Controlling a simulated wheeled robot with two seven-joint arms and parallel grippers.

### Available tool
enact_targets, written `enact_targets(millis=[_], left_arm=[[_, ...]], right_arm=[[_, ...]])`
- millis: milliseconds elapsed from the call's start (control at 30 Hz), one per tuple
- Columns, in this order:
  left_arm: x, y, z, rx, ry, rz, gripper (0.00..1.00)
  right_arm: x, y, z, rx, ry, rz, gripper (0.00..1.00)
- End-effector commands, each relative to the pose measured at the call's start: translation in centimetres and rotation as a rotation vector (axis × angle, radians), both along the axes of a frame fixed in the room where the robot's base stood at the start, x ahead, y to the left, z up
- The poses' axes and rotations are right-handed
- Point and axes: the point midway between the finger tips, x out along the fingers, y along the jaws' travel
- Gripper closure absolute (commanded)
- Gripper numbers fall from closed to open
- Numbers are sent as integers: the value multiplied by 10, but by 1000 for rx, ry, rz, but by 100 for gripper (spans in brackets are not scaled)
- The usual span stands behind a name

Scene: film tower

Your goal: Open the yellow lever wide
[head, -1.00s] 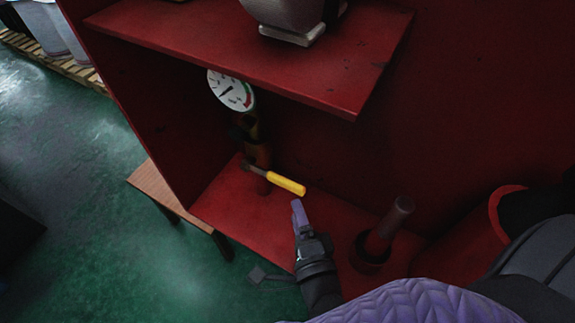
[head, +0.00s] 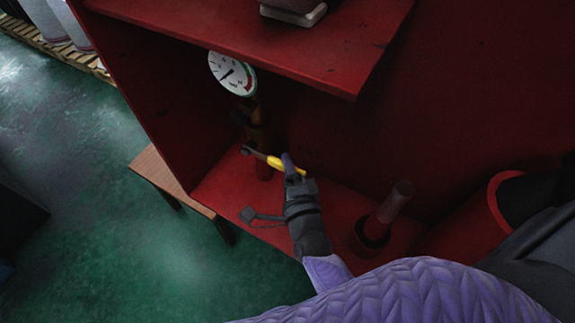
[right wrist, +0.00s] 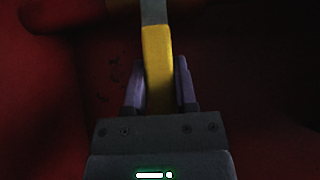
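The yellow lever (head: 284,163) sticks out to the right from a dark metal stem, low on an upright pipe (head: 264,140) below a round white dial gauge (head: 232,74). My right gripper (head: 289,165) is at the lever's outer end in the head view and hides part of it. In the right wrist view the yellow handle (right wrist: 158,65) runs between the two purple fingers (right wrist: 160,92), with hardly any gap on either side, so the gripper looks shut on it. The grey stem shows beyond the handle. My left gripper is not in view.
A red shelf (head: 245,40) hangs above the gauge, with a red wall behind. A short upright pipe stub (head: 386,212) stands to the right of my right gripper. A small wooden table (head: 165,180) stands at the left on the green floor.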

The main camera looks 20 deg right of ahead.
Motion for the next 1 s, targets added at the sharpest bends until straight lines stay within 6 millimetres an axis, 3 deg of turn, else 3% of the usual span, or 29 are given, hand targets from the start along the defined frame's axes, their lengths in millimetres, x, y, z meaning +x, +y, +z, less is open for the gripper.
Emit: enact_targets(millis=[100, 1000], left_arm=[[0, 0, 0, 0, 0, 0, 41], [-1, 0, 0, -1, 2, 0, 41]], right_arm=[[0, 0, 0, 0, 0, 0, 100], [0, 0, 0, -1, 0, 0, 100]])
